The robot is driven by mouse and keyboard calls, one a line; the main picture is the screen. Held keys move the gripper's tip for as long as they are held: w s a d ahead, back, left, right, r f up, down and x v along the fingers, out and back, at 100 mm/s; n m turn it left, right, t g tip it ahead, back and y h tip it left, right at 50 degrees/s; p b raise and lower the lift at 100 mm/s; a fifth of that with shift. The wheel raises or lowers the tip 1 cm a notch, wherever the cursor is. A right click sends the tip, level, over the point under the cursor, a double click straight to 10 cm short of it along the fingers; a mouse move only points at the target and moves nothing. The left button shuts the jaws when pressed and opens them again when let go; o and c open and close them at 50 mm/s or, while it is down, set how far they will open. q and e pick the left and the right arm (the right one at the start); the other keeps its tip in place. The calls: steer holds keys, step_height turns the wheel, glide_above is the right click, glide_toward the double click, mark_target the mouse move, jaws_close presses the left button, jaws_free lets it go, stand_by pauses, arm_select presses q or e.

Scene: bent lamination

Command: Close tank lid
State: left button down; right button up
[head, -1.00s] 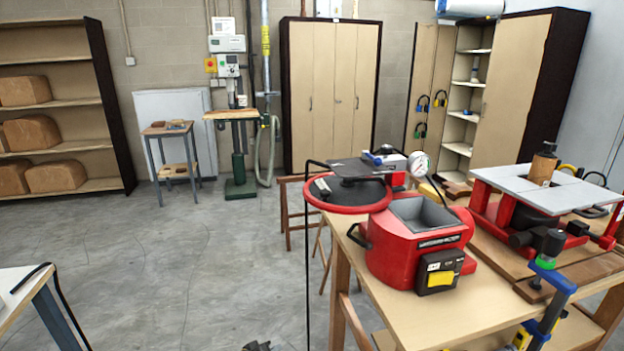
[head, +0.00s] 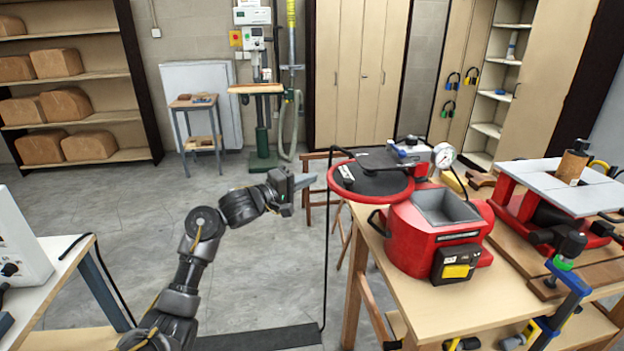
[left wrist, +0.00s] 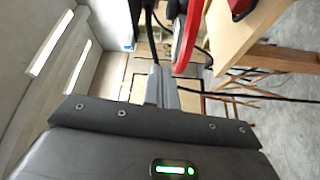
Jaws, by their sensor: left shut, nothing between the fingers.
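The red tank (head: 412,240) stands on the wooden workbench, with its grey square opening uncovered. Its round lid (head: 368,182), black with a red rim, is swung out to the left of the opening, over the bench's left edge. My left gripper (head: 305,181) is shut and empty, just left of the lid's rim, with a small gap seeming to separate them. In the left wrist view the shut fingers (left wrist: 161,88) point toward the red rim (left wrist: 187,38), seen edge-on. I make out no right gripper.
A pressure gauge (head: 444,155) and a black hose (head: 328,235) are by the lid. A grey-topped red machine (head: 545,190) stands right of the tank, with a blue clamp (head: 568,290) in front. The workbench (head: 400,310) has open floor to its left.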

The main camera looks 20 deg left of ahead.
mark_target(336, 188)
arm_select(q)
steer(key=p+x, duration=0.2)
steer(key=x, duration=0.6)
steer(key=shift+w+d+r, duration=0.1)
steer(key=shift+d+r, duration=0.05)
steer(key=shift+d, duration=0.05)
steer(key=s+d, duration=0.1)
steer(key=s+d+p, duration=0.1)
steer(key=shift+s+f+p, duration=0.3)
steer(key=shift+s, duration=0.05)
steer(key=shift+s+d+f, duration=0.1)
steer(key=shift+s+d, duration=0.05)
steer(key=shift+s, duration=0.15)
steer(key=shift+f, duration=0.1)
